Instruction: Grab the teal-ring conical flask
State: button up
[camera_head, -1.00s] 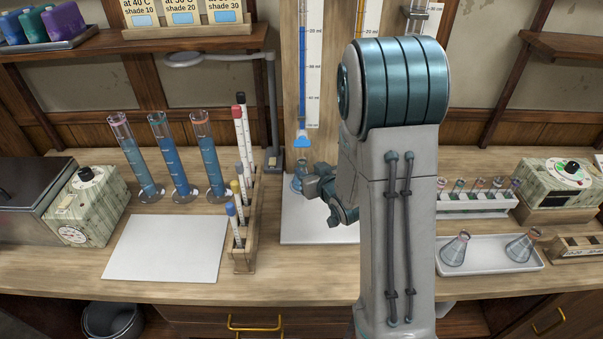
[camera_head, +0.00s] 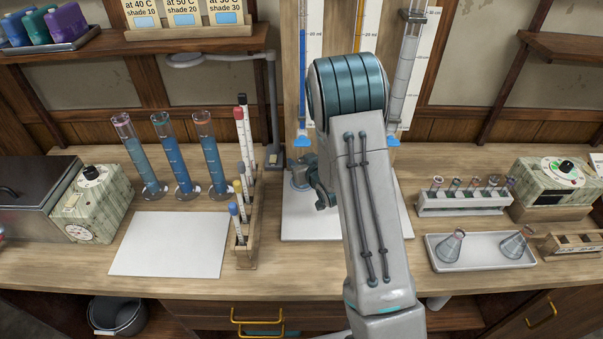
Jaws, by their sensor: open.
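A small conical flask (camera_head: 299,180) with a bluish-grey tint stands on the white board (camera_head: 297,226) below the blue-filled burette. It is partly hidden by my gripper, and its ring colour is too small to make out. My gripper (camera_head: 315,184) is open, just right of this flask and overlapping its edge in the picture. I cannot tell whether they touch. Two more conical flasks, a left one (camera_head: 450,248) and a right one (camera_head: 515,244), stand on the white tray (camera_head: 480,265) at the right. Their rims look reddish, and no teal ring is clear on them.
A wooden rack of thermometers (camera_head: 244,255) stands left of the board. Blue-filled cylinders (camera_head: 184,165) stand behind a white sheet (camera_head: 170,245). The burette (camera_head: 303,80) hangs above the flask. A test-tube rack (camera_head: 463,205) stands behind the tray. My arm hides part of the board.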

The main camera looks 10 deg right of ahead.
jog(key=c, duration=1)
grip_shut()
jog(key=shift+r, duration=0.15)
